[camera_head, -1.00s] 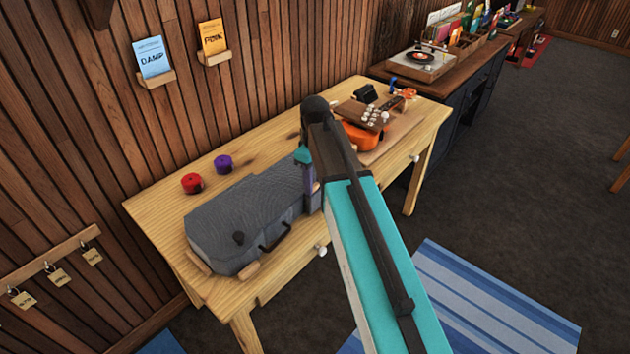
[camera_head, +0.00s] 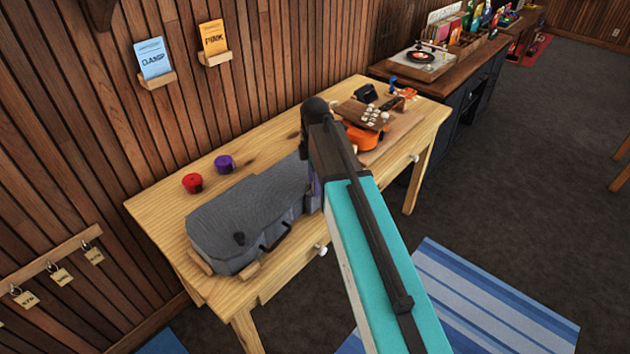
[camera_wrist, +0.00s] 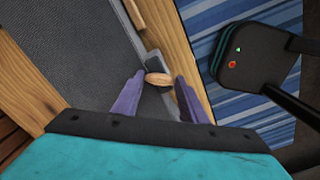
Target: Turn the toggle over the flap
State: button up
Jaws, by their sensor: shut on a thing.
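The grey case (camera_head: 245,222) lies on the wooden table. It also fills the upper left of the wrist view (camera_wrist: 75,50). In the wrist view, a small tan wooden toggle (camera_wrist: 159,78) sits over a dark flap (camera_wrist: 154,62) at the case's side. My gripper (camera_wrist: 160,76) has its two purple fingers on either side of the toggle, shut on it. The toggle lies crosswise between the fingertips. In the head view my arm hides the toggle and most of the gripper; only a sliver of purple finger shows beside the case.
An orange ukulele (camera_head: 362,137) lies at the table's right. A blue striped rug (camera_head: 480,305) lies on the floor.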

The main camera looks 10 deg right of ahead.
jog(key=n, duration=0.6)
jog(key=shift+n, duration=0.3)
dwell(0.4)
jog(key=o, duration=1)
jog(key=shift+o, duration=0.2)
jog(key=shift+r, duration=0.2)
notch_tip(320, 180, up, 13)
jog(key=b, duration=0.2)
jog(key=shift+r+b, duration=0.2)
jog(key=shift+b, duration=0.2)
